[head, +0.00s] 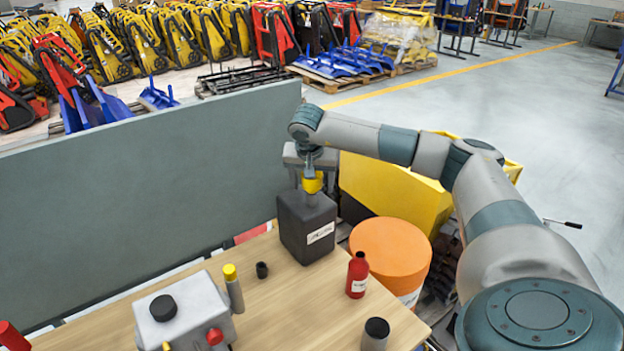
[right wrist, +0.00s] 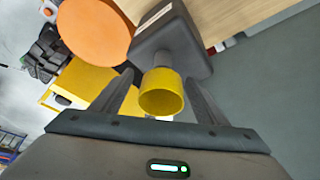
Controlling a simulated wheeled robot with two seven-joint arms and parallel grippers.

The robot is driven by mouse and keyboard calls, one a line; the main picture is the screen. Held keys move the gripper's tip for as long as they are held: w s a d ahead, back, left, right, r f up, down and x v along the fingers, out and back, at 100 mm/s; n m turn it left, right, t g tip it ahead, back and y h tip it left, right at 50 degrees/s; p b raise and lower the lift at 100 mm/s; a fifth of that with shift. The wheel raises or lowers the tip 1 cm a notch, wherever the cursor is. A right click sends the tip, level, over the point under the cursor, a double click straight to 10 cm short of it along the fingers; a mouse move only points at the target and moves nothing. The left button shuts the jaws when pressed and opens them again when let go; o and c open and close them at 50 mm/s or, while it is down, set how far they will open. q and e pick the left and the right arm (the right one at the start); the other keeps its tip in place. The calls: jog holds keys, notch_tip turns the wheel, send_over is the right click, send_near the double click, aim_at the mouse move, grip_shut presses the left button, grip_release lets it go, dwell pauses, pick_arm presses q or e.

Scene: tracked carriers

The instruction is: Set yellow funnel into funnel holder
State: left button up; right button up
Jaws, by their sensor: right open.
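The yellow funnel (head: 313,183) sits on the neck of a dark grey jug (head: 300,228) at the table's far right corner. It also shows in the right wrist view (right wrist: 161,92), its open wide end toward the camera. My right gripper (head: 311,172) is open, with its two fingers on either side of the funnel. In the right wrist view a gap shows between the fingers (right wrist: 160,77) and the funnel. A small dark open cylinder (head: 262,270) stands on the table left of the jug; it may be the funnel holder, but I cannot tell. My left gripper is out of view.
A red bottle (head: 357,275), a dark-topped container (head: 375,335), a yellow-capped tube (head: 233,288) and a white box with a black cap (head: 180,312) stand on the wooden table (head: 290,315). An orange drum (head: 390,255) is beside it. A grey panel (head: 150,190) stands behind.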

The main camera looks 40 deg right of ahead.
aim_at(313, 189)
jog(key=p+x, duration=0.1)
jog(key=x, duration=0.1)
jog(key=shift+w+f, duration=0.15)
jog(key=shift+f, duration=0.15)
jog(key=shift+d+f, duration=0.15)
jog(key=shift+f, duration=0.2)
jog(key=shift+c, duration=0.7)
jog(key=c, duration=1)
